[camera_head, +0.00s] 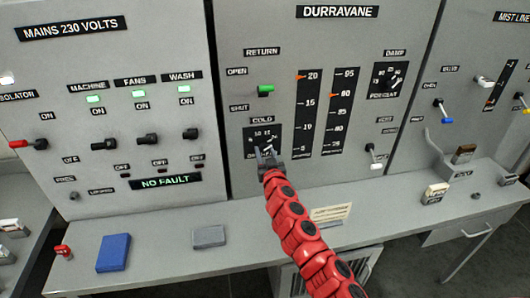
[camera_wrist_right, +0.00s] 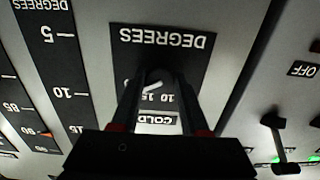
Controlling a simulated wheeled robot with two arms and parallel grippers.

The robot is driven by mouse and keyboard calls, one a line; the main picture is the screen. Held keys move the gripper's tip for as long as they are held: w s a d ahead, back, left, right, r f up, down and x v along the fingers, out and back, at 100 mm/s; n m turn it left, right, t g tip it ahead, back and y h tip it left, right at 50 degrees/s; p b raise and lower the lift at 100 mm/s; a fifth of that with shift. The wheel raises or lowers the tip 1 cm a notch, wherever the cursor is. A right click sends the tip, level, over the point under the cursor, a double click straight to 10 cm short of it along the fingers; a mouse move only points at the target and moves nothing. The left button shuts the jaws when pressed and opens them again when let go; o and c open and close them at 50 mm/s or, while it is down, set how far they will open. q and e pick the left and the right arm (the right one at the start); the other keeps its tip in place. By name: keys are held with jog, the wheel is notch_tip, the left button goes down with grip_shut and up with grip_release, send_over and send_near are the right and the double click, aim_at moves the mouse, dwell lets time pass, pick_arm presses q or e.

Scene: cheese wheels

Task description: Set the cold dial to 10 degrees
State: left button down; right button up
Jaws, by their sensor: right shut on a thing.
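The cold dial (camera_head: 249,133) is on a black plate under a COLD label (camera_head: 262,119) on the middle grey panel. Its scale carries small white numbers. My right gripper (camera_head: 268,154), at the end of the red arm, is at the dial and covers most of its knob. In the right wrist view the plate (camera_wrist_right: 205,60) is upside down, and the two dark fingers (camera_wrist_right: 157,82) are shut on the knob. A white pointer mark (camera_wrist_right: 152,87) shows between them. Its exact reading cannot be told. My left gripper is not in view.
A DAMP dial (camera_head: 389,80) is farther right. A blue block (camera_head: 113,253) and a grey block (camera_head: 209,237) lie on the ledge below.

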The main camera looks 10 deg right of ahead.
grip_shut()
jog(key=n, duration=1.2)
jog(key=shift+p, duration=0.3)
jog(key=shift+d+r+n, duration=0.1)
jog(key=shift+n, duration=1.7)
